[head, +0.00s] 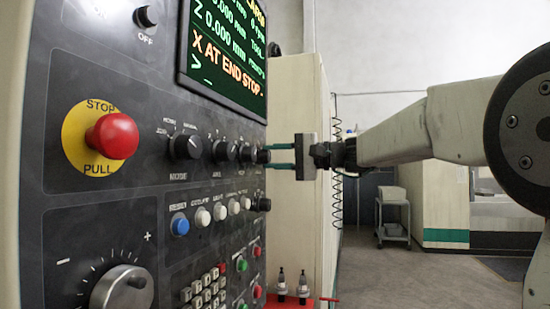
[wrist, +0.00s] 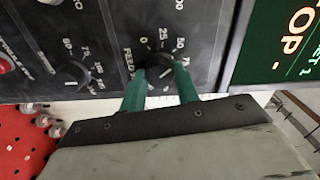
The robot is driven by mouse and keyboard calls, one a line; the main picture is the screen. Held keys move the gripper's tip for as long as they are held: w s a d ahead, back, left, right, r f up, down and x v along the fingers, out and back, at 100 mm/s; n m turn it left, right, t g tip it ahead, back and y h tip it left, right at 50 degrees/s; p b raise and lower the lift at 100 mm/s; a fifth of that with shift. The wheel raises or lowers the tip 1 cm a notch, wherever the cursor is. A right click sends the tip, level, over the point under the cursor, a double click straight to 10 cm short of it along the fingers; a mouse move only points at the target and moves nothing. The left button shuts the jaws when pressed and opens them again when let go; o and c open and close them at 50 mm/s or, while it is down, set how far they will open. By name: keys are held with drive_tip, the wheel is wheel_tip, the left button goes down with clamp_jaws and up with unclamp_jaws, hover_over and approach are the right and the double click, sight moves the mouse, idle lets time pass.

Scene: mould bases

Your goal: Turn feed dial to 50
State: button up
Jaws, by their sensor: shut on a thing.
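The feed dial (wrist: 157,68) is a small black knob on the dark control panel, with a printed scale around it that shows 0, 25 and 50 in the wrist view. The two green fingers of my gripper (wrist: 160,75) are shut on it, one on each side. I cannot tell which number its pointer is on. In the head view the dial (head: 263,156) is at the panel's far right edge, and my gripper (head: 270,156) reaches it from the right. Its face is hidden there.
Another black dial (wrist: 74,75) is left of the feed dial in the wrist view. The screen (head: 228,45) reads "X AT END STOP". A red stop button (head: 112,136) and other knobs are on the panel. A red tool tray (head: 290,301) is below; a grey cart (head: 393,210) stands behind.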

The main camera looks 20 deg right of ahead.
idle(0.5)
drive_tip(key=o, duration=1)
drive_tip(key=v, duration=0.8)
